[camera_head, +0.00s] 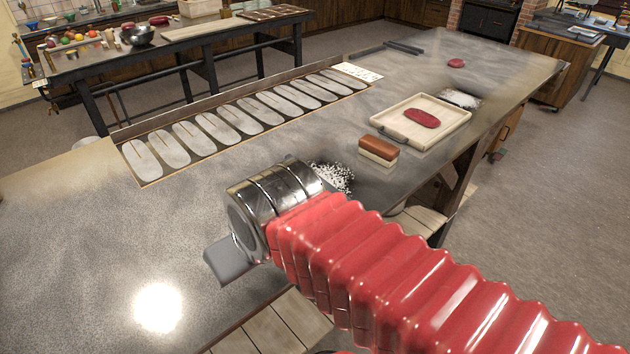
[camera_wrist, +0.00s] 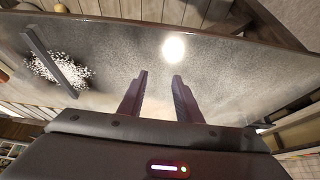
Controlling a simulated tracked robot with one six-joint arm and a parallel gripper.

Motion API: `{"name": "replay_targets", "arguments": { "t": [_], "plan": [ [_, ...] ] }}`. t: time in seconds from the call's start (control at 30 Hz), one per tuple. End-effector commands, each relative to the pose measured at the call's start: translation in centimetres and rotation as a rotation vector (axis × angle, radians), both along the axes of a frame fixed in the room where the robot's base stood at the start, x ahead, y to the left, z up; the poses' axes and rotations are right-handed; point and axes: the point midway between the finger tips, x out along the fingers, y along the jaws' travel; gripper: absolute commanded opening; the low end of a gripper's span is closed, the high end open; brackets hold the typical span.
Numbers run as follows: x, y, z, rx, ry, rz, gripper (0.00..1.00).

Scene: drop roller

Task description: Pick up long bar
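A long dark grey bar (camera_wrist: 52,58) lies at the left of the wrist view, slanting across a patch of white specks on the table (camera_wrist: 125,62). My gripper (camera_wrist: 160,76) is open, with its two dark fingers apart and nothing between them. The bar is to the left of the fingers and apart from them. In the head view my gripper (camera_head: 228,262) is over the near part of the table, mostly hidden by its metal cuff and my red arm. I cannot make out that bar there; my arm may hide it.
A row of pale oval plates lies on a tray (camera_head: 162,179). A brown-and-cream block (camera_head: 378,151), a wooden tray (camera_head: 446,113) with a red piece (camera_head: 422,118), another red piece (camera_head: 456,63) and dark strips (camera_head: 403,47) lie farther off. The table's near left is clear.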

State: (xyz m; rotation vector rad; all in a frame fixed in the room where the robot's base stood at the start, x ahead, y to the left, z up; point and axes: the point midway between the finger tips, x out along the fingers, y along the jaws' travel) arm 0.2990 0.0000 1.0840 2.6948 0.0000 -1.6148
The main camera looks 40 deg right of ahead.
Motion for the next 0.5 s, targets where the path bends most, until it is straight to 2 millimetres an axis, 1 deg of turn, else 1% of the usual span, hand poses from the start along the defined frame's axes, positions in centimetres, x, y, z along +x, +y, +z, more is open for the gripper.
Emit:
{"name": "replay_targets", "arguments": {
  "t": [0.13, 0.2, 0.27, 0.37, 0.5],
  "plan": [
    [0.0, 0.0, 0.0, 0.000, 0.000, 0.000, 0.32],
    [0.0, 0.0, 0.0, 0.002, 0.001, -0.001, 0.37],
    [0.0, 0.0, -0.1, 0.009, 0.007, -0.008, 0.38],
    [-0.1, -0.1, -0.7, 0.036, 0.032, -0.034, 0.38],
    [-0.4, -0.6, -2.2, 0.125, 0.100, -0.112, 0.38]
  ]
}}
